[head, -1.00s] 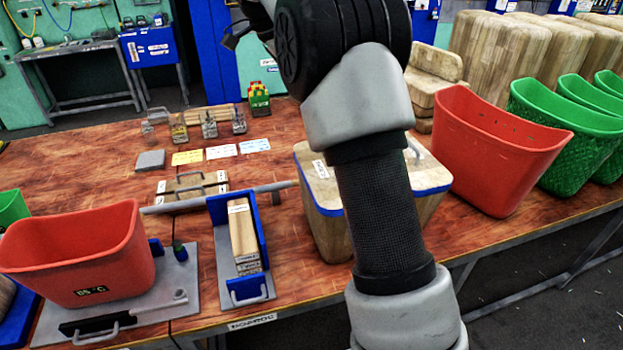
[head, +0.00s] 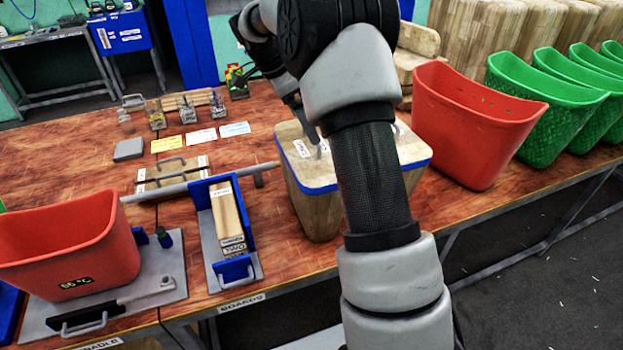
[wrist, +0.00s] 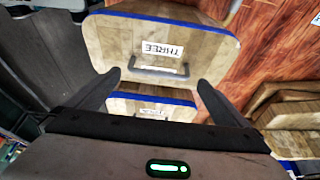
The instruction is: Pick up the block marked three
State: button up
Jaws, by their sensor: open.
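The block marked three (wrist: 165,28) shows in the wrist view as a pale wooden block with a blue edge. It has a grey bar handle (wrist: 158,70) on top and a white label reading THREE, upside down. My gripper (wrist: 158,80) is open, its dark fingers spread either side of the handle and nothing between them. In the head view, my gripper (head: 306,122) is over the blue-edged wooden blocks (head: 312,195), partly hidden by my arm. A label shows there but is too small to read surely, and the contact is hidden.
A second blue-edged block (wrist: 120,106) lies nearer in the wrist view. A red bin (head: 465,125) and green bins (head: 535,110) stand right. A blue holder with boards (head: 222,225) and another red bin (head: 70,245) stand left. A grey bar (head: 180,188) crosses between.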

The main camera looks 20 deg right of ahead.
aim_at(309, 146)
jog(key=x, duration=0.4)
jog(key=shift+d, duration=0.15)
jog(key=c, duration=1.6)
jog(key=shift+w+r, duration=0.1)
jog(key=shift+r, duration=0.1)
jog(key=shift+c, duration=0.7)
